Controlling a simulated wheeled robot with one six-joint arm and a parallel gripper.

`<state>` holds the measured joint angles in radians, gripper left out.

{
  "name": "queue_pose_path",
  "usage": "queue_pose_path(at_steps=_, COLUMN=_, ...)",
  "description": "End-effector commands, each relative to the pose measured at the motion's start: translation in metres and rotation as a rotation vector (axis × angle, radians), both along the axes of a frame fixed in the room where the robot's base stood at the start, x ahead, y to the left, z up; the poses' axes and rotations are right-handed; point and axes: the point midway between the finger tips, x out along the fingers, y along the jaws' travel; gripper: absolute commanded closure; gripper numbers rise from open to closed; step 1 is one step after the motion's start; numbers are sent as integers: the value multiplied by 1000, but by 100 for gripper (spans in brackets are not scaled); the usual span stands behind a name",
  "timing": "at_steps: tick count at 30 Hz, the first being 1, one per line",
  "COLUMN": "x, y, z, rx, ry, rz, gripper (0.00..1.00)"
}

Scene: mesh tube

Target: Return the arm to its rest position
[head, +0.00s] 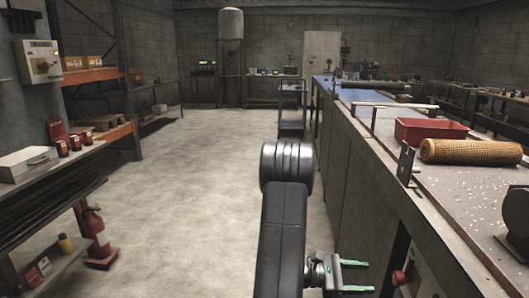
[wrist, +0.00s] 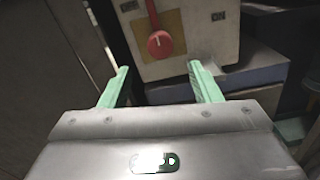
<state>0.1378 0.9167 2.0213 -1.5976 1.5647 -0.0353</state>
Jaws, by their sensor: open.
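My gripper (head: 357,276) shows at the bottom of the head view, with its two green fingers apart and nothing between them. It is low beside the front of the workbench, below the bench top. My arm stands folded in the middle of the head view. In the wrist view my gripper (wrist: 160,85) is open and empty. Beyond its fingertips is a pale box with a red knob (wrist: 160,43). An orange mesh tube (head: 470,151) lies on the bench top at the right.
The long workbench (head: 455,195) runs along the right, with a red tray (head: 430,131) on it. Shelving (head: 105,75) and a fire extinguisher (head: 97,235) stand at the left. A blue cart (head: 291,108) stands farther back. The concrete floor between is clear.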

Motion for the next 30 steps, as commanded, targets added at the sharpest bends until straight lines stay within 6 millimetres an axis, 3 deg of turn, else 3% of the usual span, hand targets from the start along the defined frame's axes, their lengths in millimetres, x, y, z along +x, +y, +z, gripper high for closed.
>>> queue_pose_path(at_steps=9, x=4, y=32, z=1, rx=-1, ry=0, rz=2, gripper=43)
queue_pose_path(at_steps=30, x=5, y=41, z=3, rx=22, ry=-11, rz=7, gripper=43)
